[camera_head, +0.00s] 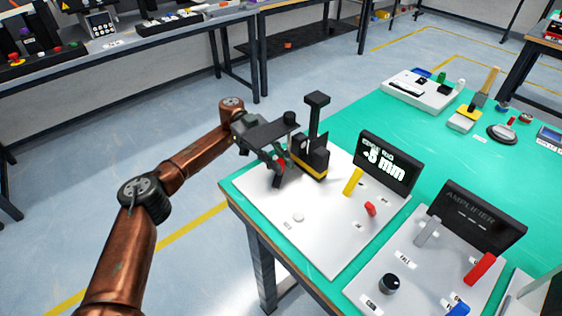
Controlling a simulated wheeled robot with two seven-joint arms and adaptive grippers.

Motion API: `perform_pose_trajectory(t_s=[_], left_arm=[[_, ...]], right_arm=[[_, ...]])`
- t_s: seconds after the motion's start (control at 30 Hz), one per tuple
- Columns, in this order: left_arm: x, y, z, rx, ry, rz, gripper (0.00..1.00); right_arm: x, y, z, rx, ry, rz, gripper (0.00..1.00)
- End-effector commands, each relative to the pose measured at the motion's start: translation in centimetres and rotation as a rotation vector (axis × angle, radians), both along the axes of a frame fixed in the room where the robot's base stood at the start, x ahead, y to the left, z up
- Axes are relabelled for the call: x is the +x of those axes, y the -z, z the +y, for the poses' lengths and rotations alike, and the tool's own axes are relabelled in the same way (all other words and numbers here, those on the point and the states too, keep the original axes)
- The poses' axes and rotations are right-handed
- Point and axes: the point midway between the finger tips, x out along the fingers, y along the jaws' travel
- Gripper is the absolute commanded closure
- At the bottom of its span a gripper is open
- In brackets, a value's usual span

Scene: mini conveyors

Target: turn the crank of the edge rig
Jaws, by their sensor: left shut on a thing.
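The edge rig (318,243) is a white panel on the near left corner of the green table. Its black display (387,164) reads "EDGE RIG" and what looks like "-8 mm". A black and yellow block (314,157) with a tall black post stands at its back left. My left gripper (281,168) comes in from the left and is shut at the left side of this block. A bit of red shows between its fingers, apparently the crank's grip; the rest of the crank is mostly hidden. My right gripper is out of view.
A white tray (420,91) and small devices lie farther back. Green table middle is clear.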

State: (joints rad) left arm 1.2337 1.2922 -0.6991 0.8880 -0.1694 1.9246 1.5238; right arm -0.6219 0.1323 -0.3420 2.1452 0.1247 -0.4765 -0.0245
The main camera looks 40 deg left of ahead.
Motion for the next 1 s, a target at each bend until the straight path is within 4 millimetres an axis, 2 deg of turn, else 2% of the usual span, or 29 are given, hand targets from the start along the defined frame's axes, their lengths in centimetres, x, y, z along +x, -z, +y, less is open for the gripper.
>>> perform_pose_trajectory(t_s=[0.2,0.23,0.5,1.0], left_arm=[[-0.09,0.31,-0.09,0.005,0.005,0.004,1.00],[-0.09,0.31,-0.09,0.005,0.005,0.004,0.83],[-0.05,0.14,-0.04,0.002,0.002,0.002,0.66],[-0.14,-0.15,0.06,0.001,-0.013,0.001,0.66]], right_arm=[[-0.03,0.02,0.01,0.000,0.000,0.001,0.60],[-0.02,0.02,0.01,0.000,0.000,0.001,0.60],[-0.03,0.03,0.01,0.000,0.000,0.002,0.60],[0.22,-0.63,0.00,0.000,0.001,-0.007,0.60]])
